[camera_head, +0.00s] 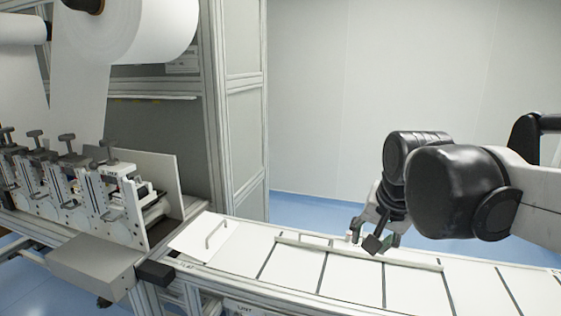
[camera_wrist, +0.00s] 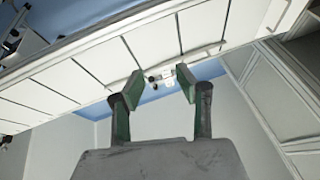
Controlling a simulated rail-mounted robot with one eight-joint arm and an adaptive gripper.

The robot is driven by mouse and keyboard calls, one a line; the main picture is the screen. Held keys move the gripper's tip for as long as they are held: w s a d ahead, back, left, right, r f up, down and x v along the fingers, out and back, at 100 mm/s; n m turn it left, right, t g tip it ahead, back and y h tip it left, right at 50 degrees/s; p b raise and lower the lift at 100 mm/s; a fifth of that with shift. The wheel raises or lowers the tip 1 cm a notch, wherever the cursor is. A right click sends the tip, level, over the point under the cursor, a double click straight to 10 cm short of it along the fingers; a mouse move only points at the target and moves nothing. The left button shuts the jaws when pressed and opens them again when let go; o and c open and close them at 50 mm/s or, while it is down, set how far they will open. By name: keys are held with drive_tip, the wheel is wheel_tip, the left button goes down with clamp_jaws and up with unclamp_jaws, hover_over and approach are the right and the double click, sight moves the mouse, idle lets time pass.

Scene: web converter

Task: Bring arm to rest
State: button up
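My gripper (camera_head: 375,243) hangs from my arm over the far side of the white conveyor table (camera_head: 347,276), near its back rail. In the wrist view my gripper (camera_wrist: 156,90) has two green-padded fingers set apart with a gap between them. Small white and dark items (camera_wrist: 167,76) show between the fingertips in the picture; whether they lie in the grip or beyond it I cannot tell for sure, but neither finger seems to touch them. My dark arm links cover part of the back wall in the head view.
A web machine with a large white roll (camera_head: 160,28) and several clamp-topped units (camera_head: 100,195) stands at the left. A white panel with a handle (camera_head: 205,238) lies at the table's left end. A low rail (camera_head: 320,247) runs along the table.

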drive_tip(key=s+d+f+n+t, duration=0.2)
drive_tip(key=s+f+n, duration=0.3)
drive_tip(key=s, duration=0.8)
drive_tip(key=shift+s+f, duration=0.4)
drive_tip(key=shift+f, duration=1.25)
